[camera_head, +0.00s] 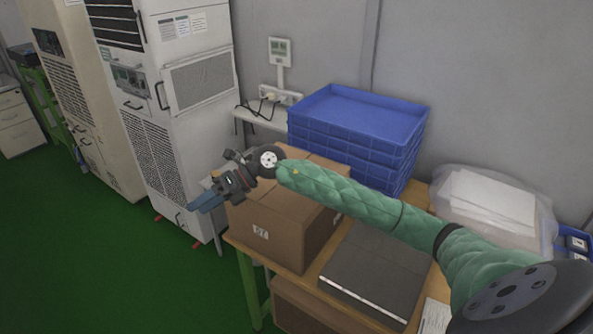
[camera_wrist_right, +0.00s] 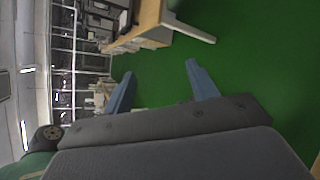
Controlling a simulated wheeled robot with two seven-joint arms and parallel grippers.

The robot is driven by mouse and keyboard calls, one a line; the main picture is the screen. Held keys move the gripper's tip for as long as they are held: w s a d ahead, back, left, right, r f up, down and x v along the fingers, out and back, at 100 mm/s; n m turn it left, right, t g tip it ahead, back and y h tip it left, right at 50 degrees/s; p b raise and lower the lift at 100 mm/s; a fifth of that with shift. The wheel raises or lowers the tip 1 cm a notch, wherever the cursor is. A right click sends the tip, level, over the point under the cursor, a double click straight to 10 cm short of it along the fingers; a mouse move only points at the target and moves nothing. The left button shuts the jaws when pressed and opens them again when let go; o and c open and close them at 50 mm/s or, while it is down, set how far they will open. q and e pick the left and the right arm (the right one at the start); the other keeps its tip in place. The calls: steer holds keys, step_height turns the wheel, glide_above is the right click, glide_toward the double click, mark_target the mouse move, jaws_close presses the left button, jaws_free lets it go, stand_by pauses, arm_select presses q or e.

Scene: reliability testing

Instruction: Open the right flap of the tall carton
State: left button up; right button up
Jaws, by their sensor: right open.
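The brown carton (camera_head: 290,238) stands on a wooden table, with a small white print on its front side. My right arm crosses over its top, so much of the top is hidden and I cannot tell how its flaps lie. My right gripper (camera_head: 207,203) is at the carton's left, pointing left and away from it, with nothing in its jaws. In the right wrist view my right gripper (camera_wrist_right: 158,76) shows two blue fingers spread apart over green floor, and the carton is not seen there. My left gripper is not in view.
Stacked blue crates (camera_head: 355,135) stand behind the carton. A flat dark grey box (camera_head: 375,272) lies at its right on the table (camera_head: 245,245). A clear bag with white sheets (camera_head: 490,200) is farther right. Tall white cabinets (camera_head: 185,110) stand left; the green floor is free.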

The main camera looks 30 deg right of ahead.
steer(key=w+d+r+h, duration=0.1)
steer(key=d+h, duration=0.3)
steer(key=d, duration=0.5)
steer(key=w+d+r+g+h, duration=0.1)
steer(key=d+h, duration=0.3)
steer(key=d, duration=0.6)
steer(key=w+d+r+h, duration=0.1)
steer(key=d+h, duration=0.4)
steer(key=d, duration=0.5)
steer(key=shift+w+d+r+m+g, duration=0.15)
steer(key=shift+w+m+g, duration=0.2)
steer(key=shift+w, duration=0.3)
steer(key=shift+d, duration=0.2)
steer(key=shift+f+p, duration=0.5)
steer(key=shift+f, duration=0.1)
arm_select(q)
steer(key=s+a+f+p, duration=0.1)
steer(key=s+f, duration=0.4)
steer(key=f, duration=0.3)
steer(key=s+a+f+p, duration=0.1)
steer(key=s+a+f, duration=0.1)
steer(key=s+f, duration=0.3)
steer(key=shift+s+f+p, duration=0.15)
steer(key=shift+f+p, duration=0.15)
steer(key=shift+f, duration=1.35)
arm_select(e)
steer(key=shift+f, duration=3.15)
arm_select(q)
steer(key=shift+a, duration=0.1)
